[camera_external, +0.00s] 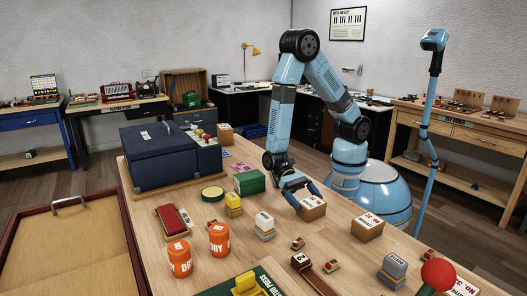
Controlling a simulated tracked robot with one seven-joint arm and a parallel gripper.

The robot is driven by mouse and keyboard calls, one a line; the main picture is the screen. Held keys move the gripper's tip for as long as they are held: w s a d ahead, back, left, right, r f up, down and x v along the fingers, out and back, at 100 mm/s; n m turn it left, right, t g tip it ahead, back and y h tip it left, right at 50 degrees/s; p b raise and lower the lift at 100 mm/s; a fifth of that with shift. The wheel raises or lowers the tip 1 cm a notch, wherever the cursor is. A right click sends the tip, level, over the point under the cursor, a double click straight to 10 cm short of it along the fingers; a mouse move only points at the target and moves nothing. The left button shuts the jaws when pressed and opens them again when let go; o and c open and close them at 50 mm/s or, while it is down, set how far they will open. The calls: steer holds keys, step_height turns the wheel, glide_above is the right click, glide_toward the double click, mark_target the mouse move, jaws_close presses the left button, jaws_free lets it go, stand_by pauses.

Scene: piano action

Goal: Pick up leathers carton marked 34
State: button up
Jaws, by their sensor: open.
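Several small brown cartons with white labels stand on the wooden worktable (225,262). One carton (312,211) is directly under my gripper (303,196). A second carton (367,230) stands to its right, and a third (458,289) is cut off at the lower right corner. The labels are too small for me to tell surely which one reads 34. My gripper points down with its fingers open at the nearest carton's upper part. I cannot tell whether they touch it, and its far side is hidden.
A dark blue case (160,155) fills the back left. A red ball (438,274) rises at the front right.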

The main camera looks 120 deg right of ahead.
steer(key=c, duration=0.7)
